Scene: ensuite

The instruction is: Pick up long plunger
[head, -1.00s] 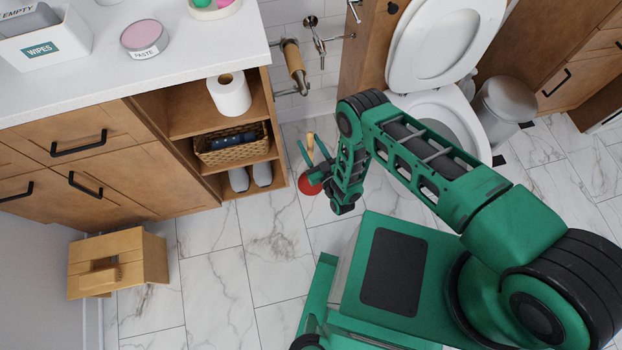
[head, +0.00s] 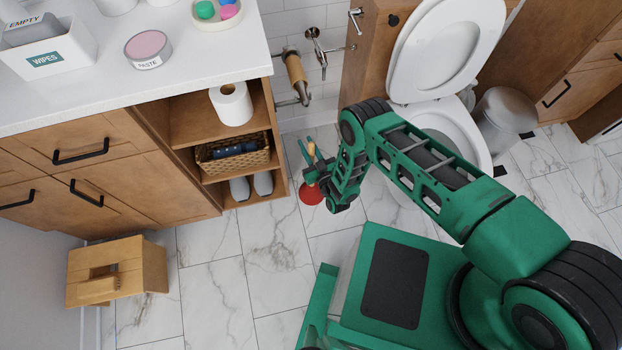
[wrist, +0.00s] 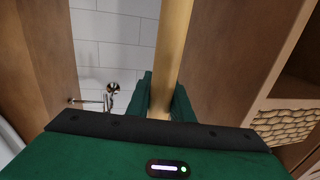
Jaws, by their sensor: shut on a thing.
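The long plunger has a red cup (head: 311,194) and a pale wooden handle (head: 312,150). It stands near the floor between the open cabinet and the toilet; whether the cup touches the floor I cannot tell. My green gripper (head: 311,166) is shut on the handle, above the cup. In the wrist view, the handle (wrist: 173,45) rises between the fingers (wrist: 163,102). The cup is out of sight in that view, and my gripper partly covers the plunger in the head view.
The wooden cabinet (head: 141,190) with open shelves, holding a wicker basket (head: 262,160), stands close left of my gripper. The toilet (head: 455,120) and a grey bin (head: 505,118) are to the right. A wooden step stool (head: 150,270) sits lower left. Marble floor (head: 215,290) in front is clear.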

